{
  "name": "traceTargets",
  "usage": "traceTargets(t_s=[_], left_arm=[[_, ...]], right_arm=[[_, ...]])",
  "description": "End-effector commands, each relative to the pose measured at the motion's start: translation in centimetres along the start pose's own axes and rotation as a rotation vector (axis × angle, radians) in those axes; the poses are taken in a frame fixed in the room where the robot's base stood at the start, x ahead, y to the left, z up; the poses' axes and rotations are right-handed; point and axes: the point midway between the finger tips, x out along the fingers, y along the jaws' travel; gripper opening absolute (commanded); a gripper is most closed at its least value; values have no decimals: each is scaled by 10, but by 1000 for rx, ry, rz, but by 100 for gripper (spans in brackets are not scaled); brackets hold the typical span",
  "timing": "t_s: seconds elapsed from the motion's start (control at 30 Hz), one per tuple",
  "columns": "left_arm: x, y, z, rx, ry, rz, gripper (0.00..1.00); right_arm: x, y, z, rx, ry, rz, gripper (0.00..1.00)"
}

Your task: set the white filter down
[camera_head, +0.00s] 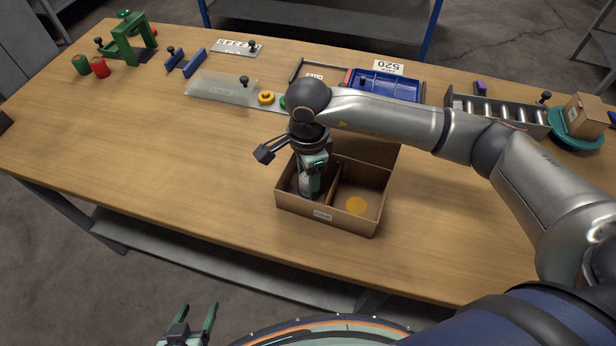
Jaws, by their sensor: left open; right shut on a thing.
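My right gripper (315,172) points down into the left compartment of an open cardboard box (326,215). It is shut on the white filter (304,184), of which only a small pale part shows. The fingers and the box wall hide the rest, so I cannot tell whether it touches the box floor. A divider parts the box in two. My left gripper (199,308) is open and empty at the bottom edge, in front of the table and away from the box.
The wooden table (130,150) is clear left of the box and in front. Behind stand a clear plate (220,88) with knobs, a blue tray (385,85), a roller rack (495,112) and a small carton (585,115) on a teal dish. A green stand (128,42) is far left.

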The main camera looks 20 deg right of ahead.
Motion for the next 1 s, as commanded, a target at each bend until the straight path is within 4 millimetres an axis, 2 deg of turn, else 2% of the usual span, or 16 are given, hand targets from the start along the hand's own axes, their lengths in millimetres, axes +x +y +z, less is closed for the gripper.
traceTargets(t_s=[0.17,0.2,0.43,0.8,0.87,1.0], left_arm=[[4,0,4,0,1,0,68],[3,0,2,0,1,0,68],[2,0,1,0,2,0,68],[-1,0,-3,1,4,0,68],[2,0,-1,1,6,0,68],[4,-1,1,1,5,0,68]], right_arm=[[4,0,0,0,0,0,0],[3,0,0,0,0,0,54],[2,0,0,0,0,0,79],[-4,0,0,0,0,-1,80],[-11,-1,0,0,0,-4,80],[-39,-2,0,0,-1,-7,80]])
